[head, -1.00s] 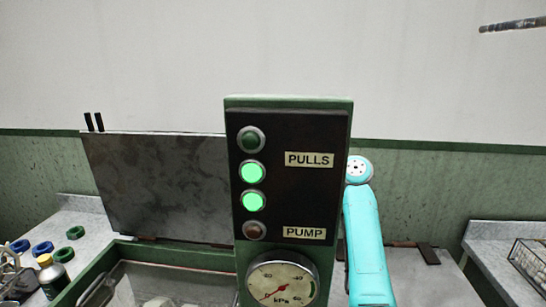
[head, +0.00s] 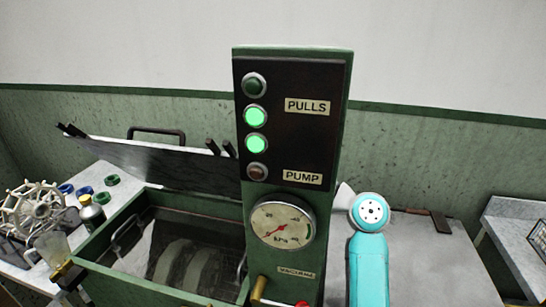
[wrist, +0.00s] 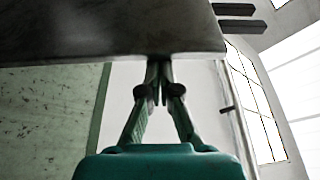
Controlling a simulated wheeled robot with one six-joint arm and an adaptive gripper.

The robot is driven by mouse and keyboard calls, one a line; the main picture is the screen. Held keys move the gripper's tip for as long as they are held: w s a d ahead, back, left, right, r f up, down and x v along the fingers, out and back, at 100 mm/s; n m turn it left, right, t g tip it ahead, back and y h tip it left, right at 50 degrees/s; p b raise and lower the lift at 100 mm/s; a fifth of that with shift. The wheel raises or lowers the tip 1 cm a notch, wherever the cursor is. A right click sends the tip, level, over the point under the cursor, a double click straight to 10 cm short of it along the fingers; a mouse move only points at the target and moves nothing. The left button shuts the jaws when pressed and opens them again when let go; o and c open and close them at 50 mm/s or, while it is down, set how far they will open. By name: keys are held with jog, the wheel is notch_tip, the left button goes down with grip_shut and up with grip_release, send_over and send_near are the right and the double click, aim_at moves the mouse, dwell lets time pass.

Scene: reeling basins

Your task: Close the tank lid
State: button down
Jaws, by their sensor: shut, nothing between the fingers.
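The tank lid (head: 185,166) is a dark grey metal plate hinged at the back of the green tank (head: 105,236). It stands raised and tilted, with a dark bar handle (head: 157,131) showing above it. The tank's open top shows pale rounded shapes inside. In the wrist view, the dark plate of the lid (wrist: 100,28) fills the upper left. My gripper (wrist: 160,88) is shut and empty, its fingertips close under the plate's edge; whether they touch it I cannot tell. In the head view my gripper is hidden, and only my cyan arm shows right of the control panel.
A green control panel (head: 288,75) with lit buttons and a pressure gauge (head: 281,223) stands in front, blocking part of the lid. Bottles, a wire reel (head: 38,208) and coloured rings crowd the left counter.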

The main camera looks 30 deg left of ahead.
dwell(0.5)
notch_tip(320, 180, up, 10)
dwell(0.5)
